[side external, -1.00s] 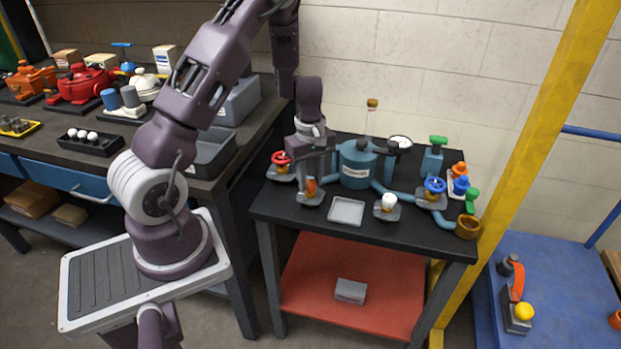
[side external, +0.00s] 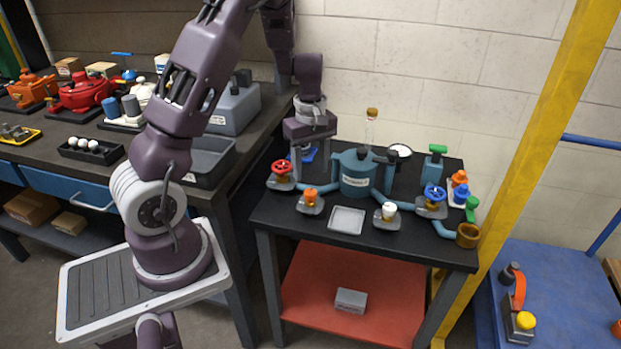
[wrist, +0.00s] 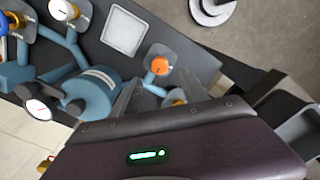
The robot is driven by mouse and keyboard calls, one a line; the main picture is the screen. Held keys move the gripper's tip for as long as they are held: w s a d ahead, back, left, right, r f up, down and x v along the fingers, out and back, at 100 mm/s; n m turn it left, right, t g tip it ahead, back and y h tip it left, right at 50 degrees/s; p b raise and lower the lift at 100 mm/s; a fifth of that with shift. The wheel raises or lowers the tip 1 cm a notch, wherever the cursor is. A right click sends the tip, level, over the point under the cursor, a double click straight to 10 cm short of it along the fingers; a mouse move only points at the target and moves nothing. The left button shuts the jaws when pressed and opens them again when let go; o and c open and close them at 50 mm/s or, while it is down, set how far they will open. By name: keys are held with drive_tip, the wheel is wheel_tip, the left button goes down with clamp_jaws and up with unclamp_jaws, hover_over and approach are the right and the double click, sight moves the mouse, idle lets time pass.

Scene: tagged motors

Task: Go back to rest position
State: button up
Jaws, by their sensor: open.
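My gripper (side external: 311,158) is open, pointing down at the back left of the black table (side external: 330,228), behind the orange knob (side external: 310,196) and right of the red valve wheel (side external: 282,167). I see nothing held in it. A blue part (side external: 309,154) shows between the fingers; I cannot tell whether it touches them. In the wrist view, the orange knob (wrist: 160,65) stands on its grey base beyond the gripper body, apart from it.
The teal tank (side external: 355,180) with pipes stands right of my gripper. A grey tray (side external: 346,220) is empty. A white knob (side external: 389,210), a blue valve wheel (side external: 433,194) and a glass tube with a cork (side external: 372,113) are nearby. Left, a workbench (side external: 245,150) holds grey bins.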

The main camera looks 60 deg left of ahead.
drive_tip(key=shift+r, duration=0.1)
drive_tip(key=s+d+r+m+t+h, duration=0.1)
drive_tip(key=s+d+r+m+t, duration=0.25)
drive_tip(key=d+r+m, duration=0.75)
drive_tip(key=s+d+r+m+t, duration=0.1)
drive_tip(key=s+d+r+m, duration=0.2)
drive_tip(key=s, duration=0.5)
drive_tip(key=s+d+r+m+t+y, duration=0.1)
drive_tip(key=s+d+r+m, duration=0.2)
drive_tip(key=s+d+r, duration=0.2)
drive_tip(key=s+r, duration=0.1)
drive_tip(key=s, duration=0.1)
drive_tip(key=shift+s+d+m, duration=0.4)
